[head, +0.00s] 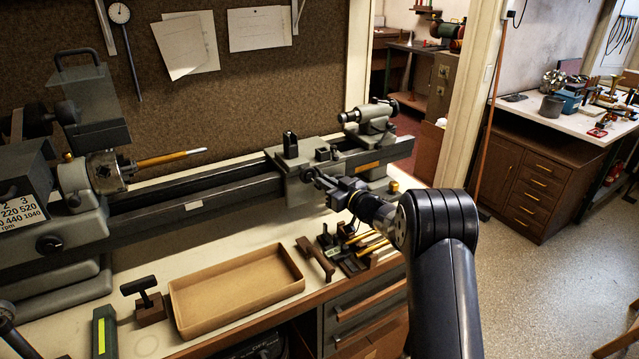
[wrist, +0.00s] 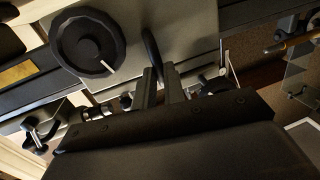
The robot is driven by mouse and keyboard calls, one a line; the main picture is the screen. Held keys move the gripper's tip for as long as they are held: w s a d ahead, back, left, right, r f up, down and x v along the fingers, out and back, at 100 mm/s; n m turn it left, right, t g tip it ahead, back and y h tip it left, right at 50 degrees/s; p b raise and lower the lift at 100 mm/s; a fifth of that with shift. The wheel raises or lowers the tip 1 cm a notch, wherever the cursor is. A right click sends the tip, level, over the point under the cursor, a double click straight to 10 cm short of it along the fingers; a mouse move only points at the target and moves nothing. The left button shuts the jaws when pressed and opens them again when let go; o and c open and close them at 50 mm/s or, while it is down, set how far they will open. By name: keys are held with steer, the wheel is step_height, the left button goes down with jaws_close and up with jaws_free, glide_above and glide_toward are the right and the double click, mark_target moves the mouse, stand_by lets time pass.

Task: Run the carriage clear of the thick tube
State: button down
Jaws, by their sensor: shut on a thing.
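The thick tube (head: 165,159) is a brass-coloured rod with a pale tip, held level in the chuck (head: 106,172) at the left of the lathe. The grey carriage (head: 303,184) stands well to its right on the bed, with a wide gap between them. My gripper (head: 333,186) is at the carriage's front, small and partly hidden by my wrist. In the wrist view my gripper's fingers (wrist: 160,72) close around a dark handle (wrist: 151,44) on the carriage front. A round black handwheel (wrist: 88,42) is beside them. The exact contact is partly hidden.
The tailstock (head: 370,118) sits on the bed right of the carriage. The bed (head: 200,194) is bare between chuck and carriage. A shallow cardboard-coloured tray (head: 235,312) and several small tools (head: 362,246) lie on the bench in front. A raised clear guard (head: 97,100) is above the chuck.

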steer(key=shift+r, duration=0.15)
steer(key=c, duration=1.5)
jaws_free()
steer(key=b+v, duration=0.2)
steer(key=v, duration=0.8)
steer(key=shift+s+d, duration=0.25)
steer(key=shift+s, duration=0.05)
steer(key=x, duration=0.3)
steer(key=p+x, duration=0.1)
steer(key=x, duration=0.7)
steer(key=shift+s+a+p, duration=0.25)
steer(key=shift+a+p, duration=0.1)
